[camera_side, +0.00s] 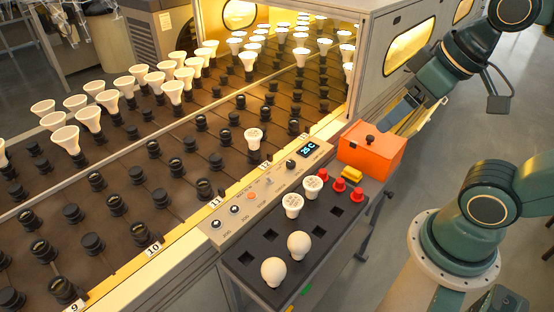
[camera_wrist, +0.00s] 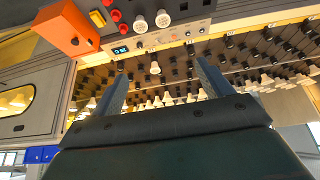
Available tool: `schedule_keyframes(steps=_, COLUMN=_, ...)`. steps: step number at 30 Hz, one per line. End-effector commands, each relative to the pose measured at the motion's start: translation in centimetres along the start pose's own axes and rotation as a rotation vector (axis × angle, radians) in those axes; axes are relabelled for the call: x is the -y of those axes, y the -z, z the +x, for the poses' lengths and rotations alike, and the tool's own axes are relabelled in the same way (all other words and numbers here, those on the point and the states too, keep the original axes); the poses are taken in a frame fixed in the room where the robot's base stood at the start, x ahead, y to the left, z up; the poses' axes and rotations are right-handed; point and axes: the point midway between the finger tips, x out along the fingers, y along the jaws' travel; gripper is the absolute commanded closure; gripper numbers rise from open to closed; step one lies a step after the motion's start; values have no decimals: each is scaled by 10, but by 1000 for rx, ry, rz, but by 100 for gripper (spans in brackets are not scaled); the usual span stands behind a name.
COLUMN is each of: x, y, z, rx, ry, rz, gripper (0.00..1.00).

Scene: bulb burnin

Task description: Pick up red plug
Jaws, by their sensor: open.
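Three red plugs sit in a row on the black tray (camera_side: 262,257) beside the orange box: a far one (camera_side: 322,173), a middle one (camera_side: 339,185) and a near one (camera_side: 357,195). In the wrist view, red plugs (camera_wrist: 124,29) show at the top, left of the white bulbs. My gripper (camera_side: 398,118) is at the upper right of the side view, above and behind the orange box, well apart from the plugs. In the wrist view, my gripper (camera_wrist: 160,72) has its two fingers spread with nothing held between them.
An orange box (camera_side: 370,149) and a yellow block (camera_side: 351,174) stand close to the plugs. White bulbs (camera_side: 293,204) stand in the tray, and several of its holes are empty. A control panel (camera_side: 265,190) borders the rack of sockets and bulbs. An oven housing (camera_side: 390,50) rises behind.

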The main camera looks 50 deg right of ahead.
Motion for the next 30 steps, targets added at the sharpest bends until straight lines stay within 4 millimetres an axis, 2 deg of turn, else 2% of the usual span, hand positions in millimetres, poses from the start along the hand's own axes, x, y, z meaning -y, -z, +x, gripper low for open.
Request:
schedule_keyframes(steps=7, x=0, y=0, z=0, rx=0, ry=0, rz=0, gripper=24)
schedule_keyframes(steps=11, x=0, y=0, z=0, rx=0, ry=0, rz=0, gripper=49)
schedule_keyframes(steps=23, x=-1, y=2, z=1, rx=4, ry=-2, rz=12, gripper=50)
schedule_keyframes(steps=30, x=-6, y=18, z=11, rx=38, ry=-15, rz=109, gripper=50)
